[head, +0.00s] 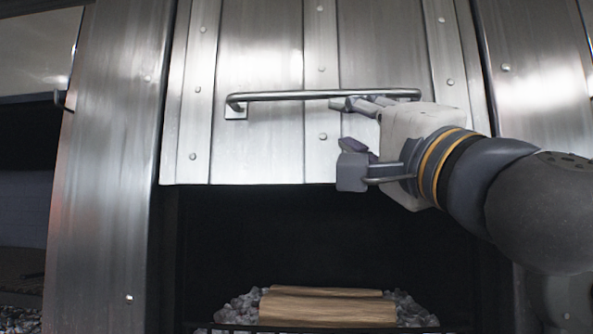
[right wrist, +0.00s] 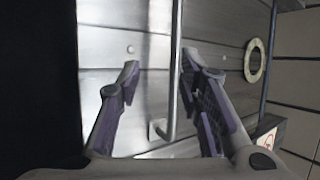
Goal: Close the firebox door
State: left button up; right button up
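The firebox door (head: 265,150) is a riveted metal panel in the head view. It covers the upper part of a dark opening, and its lower edge hangs well above the wood and coals. A horizontal bar handle (head: 285,95) is fixed across it. My right gripper (head: 350,138) comes in from the right, with its fingers apart at the right half of the handle. In the right wrist view the handle (right wrist: 174,75) shows between the open fingers of my right gripper (right wrist: 160,75), nearer the right finger. I cannot tell whether they touch. My left gripper is out of view.
Split wood (head: 325,308) lies on grey coals (head: 412,310) low in the dark opening. Metal posts flank the door at left (head: 105,150) and right (head: 533,75). A second dark opening (head: 25,165) lies at far left. Open space is below the door.

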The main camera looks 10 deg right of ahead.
aim_at(323, 95)
jog(key=x, duration=0.4)
jog(key=r+x, duration=0.1)
jog(key=x, duration=0.2)
jog(key=s+r+x, duration=0.1)
jog(key=x, duration=0.3)
jog(key=shift+w+d+r, duration=0.1)
jog(key=shift+w+r, duration=0.1)
jog(key=shift+r, duration=0.05)
grip_shut()
